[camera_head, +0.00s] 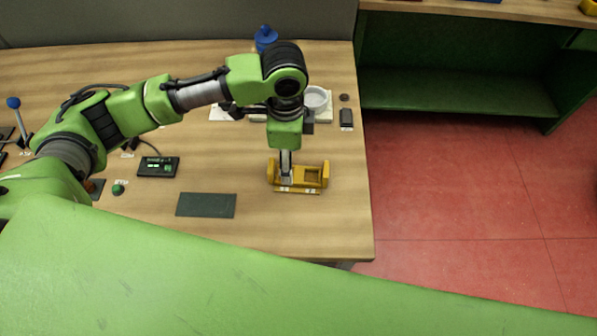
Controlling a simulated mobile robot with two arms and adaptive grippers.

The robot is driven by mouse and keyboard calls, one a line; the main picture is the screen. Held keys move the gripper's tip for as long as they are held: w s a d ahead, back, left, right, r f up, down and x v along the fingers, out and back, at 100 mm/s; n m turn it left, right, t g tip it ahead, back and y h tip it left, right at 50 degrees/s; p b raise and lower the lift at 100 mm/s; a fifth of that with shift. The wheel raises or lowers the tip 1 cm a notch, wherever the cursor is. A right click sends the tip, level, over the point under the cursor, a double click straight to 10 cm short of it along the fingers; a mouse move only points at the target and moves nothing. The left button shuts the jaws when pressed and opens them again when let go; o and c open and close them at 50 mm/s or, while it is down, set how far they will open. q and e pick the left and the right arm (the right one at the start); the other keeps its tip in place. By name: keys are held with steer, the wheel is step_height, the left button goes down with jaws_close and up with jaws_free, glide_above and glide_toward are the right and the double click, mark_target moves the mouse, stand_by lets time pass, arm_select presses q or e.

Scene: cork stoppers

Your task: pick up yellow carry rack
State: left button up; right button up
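The yellow carry rack (312,183) stands on the wooden table near its right edge. It has raised ends, an opening in its right part and small pale labels along its front. My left gripper (285,173) points straight down at the left part of the rack, with its fingertips overlapping it in the picture. The fingers look narrow and partly hide that part of the rack. Whether they are shut on it or only beside it cannot be told. My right gripper is not in view.
A dark flat mat (206,205) lies left of the rack. A small device with green lights (158,167) and a green button (118,189) are further left. Behind the gripper are a white round dish (316,98) and a black block (346,119). The table front is clear.

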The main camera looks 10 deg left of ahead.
mark_target(298, 173)
arm_select(q)
step_height(298, 173, down, 5)
steer(key=shift+s+f+p, duration=0.1)
steer(key=shift+p, duration=0.55)
steer(key=c, duration=1.4)
steer(key=shift+o, duration=0.2)
